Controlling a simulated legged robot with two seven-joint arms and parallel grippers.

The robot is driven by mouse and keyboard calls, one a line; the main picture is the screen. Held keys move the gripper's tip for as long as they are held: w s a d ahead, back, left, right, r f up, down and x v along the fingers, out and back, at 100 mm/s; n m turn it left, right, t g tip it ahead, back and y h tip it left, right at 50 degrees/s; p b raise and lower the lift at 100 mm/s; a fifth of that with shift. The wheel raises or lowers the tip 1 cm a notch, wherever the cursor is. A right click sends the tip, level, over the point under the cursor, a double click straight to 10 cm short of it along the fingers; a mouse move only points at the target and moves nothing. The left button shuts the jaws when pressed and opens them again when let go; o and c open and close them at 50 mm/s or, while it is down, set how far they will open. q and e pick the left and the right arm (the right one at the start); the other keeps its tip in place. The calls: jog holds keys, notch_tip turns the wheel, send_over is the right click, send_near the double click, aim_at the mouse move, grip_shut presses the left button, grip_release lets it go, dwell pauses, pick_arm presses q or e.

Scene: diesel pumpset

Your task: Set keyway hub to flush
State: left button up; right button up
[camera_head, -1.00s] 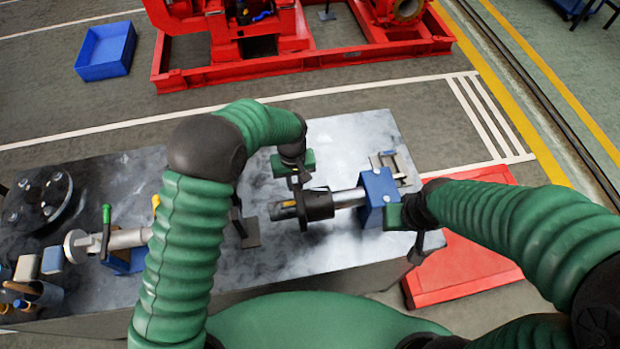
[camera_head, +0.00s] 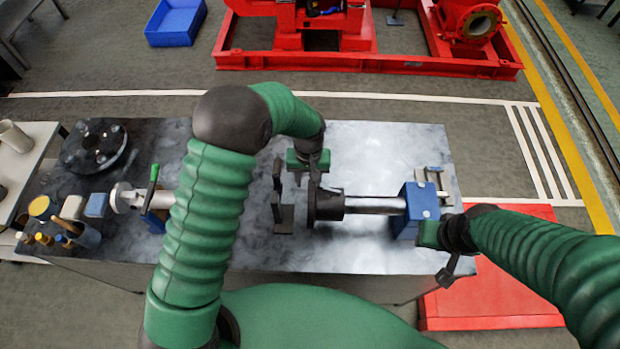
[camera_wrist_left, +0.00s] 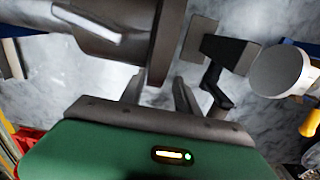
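The dark flanged hub (camera_head: 326,205) sits on the left end of a horizontal steel shaft (camera_head: 375,205), which runs into a blue block (camera_head: 418,212). In the head view no shaft end shows beyond the hub's left face. A bright keyway strip (camera_wrist_left: 90,24) shows on the hub (camera_wrist_left: 118,45) in the left wrist view. My left gripper (camera_head: 314,168) is at the top of the flange. In the left wrist view its two fingers (camera_wrist_left: 160,94) are apart, one on each side of the flange rim; contact is unclear. My right gripper (camera_head: 449,264) is beside the blue block, its fingers unclear.
A dark upright bracket (camera_head: 282,210) stands just left of the hub. A second shaft holder with a green handle (camera_head: 153,178), a black flange (camera_head: 94,146) and small containers (camera_head: 40,207) are at the left. The metal tabletop (camera_head: 370,150) behind the shaft is clear.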

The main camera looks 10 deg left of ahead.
pick_arm(q)
jog(key=shift+w+r, duration=0.1)
jog(key=shift+w, duration=0.05)
jog(key=r, duration=0.2)
jog(key=r+b, duration=0.1)
jog(key=r, duration=0.5)
jog(key=shift+d+b, duration=0.3)
jog(key=shift+b, duration=0.1)
notch_tip(320, 180, up, 8)
jog(key=shift+a+r+b, duration=0.25)
jog(key=shift+a+b, duration=0.15)
jog(key=shift+b, duration=0.05)
jog(key=shift+d, duration=0.15)
